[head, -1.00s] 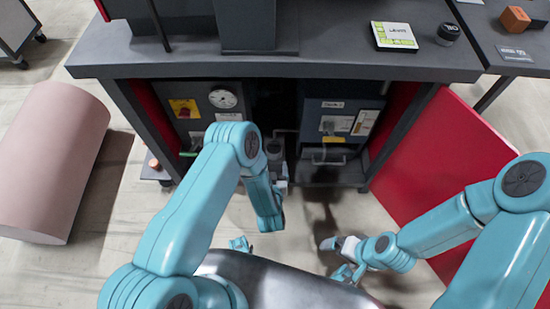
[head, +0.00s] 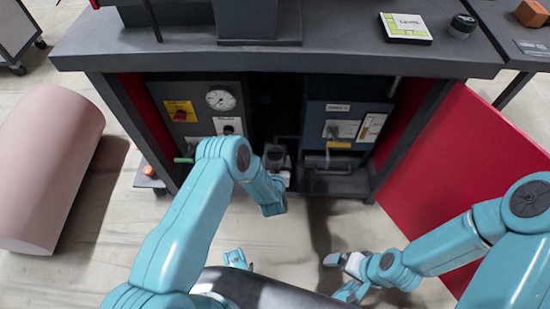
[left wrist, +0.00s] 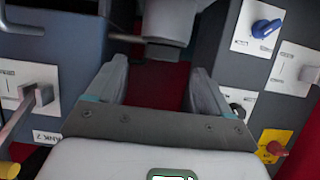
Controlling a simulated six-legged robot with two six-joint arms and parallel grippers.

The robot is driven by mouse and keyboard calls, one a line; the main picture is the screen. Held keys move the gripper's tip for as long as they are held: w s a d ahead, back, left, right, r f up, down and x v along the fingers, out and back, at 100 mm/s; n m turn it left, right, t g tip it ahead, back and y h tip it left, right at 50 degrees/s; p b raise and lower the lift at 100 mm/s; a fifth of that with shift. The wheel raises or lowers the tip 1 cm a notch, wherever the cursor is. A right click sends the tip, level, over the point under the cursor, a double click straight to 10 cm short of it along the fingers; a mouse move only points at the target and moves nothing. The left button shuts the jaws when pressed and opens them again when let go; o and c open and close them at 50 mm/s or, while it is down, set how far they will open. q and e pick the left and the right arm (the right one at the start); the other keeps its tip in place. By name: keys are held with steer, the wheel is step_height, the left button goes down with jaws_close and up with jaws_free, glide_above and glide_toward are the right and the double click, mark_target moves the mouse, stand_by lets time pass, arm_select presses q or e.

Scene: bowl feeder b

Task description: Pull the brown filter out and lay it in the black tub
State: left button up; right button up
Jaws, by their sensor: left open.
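My left gripper (head: 281,178) is at the low opening in the middle of the dark cabinet, partly hidden by my left arm. In the left wrist view its two fingers (left wrist: 157,88) are apart, with nothing between them. A grey cylindrical housing (left wrist: 166,20) is just beyond the fingertips; it also shows in the head view (head: 276,156). I cannot make out the brown filter; the inside of the cabinet is dark. I cannot identify the black tub in either view. My right gripper (head: 345,275) is low over the floor, away from the cabinet; its jaw gap is unclear.
A gauge panel (head: 205,105) and a blue-grey box (head: 342,115) flank the opening. The wrist view shows a blue knob (left wrist: 264,28) and a red lever (left wrist: 276,148) close by. A red panel (head: 470,180) stands right, a pink cylinder (head: 45,160) left.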

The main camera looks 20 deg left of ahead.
mark_target(275, 153)
arm_select(q)
steer(key=b+x, duration=0.2)
steer(key=x, duration=0.2)
steer(key=shift+a+f, duration=0.2)
steer(key=shift+w, duration=0.1)
steer(key=shift+r, duration=0.1)
steer(key=c, duration=0.9)
steer(key=shift+r, duration=0.1)
step_height(275, 153, up, 20)
steer(key=p, duration=0.7)
steer(key=shift+p, duration=0.3)
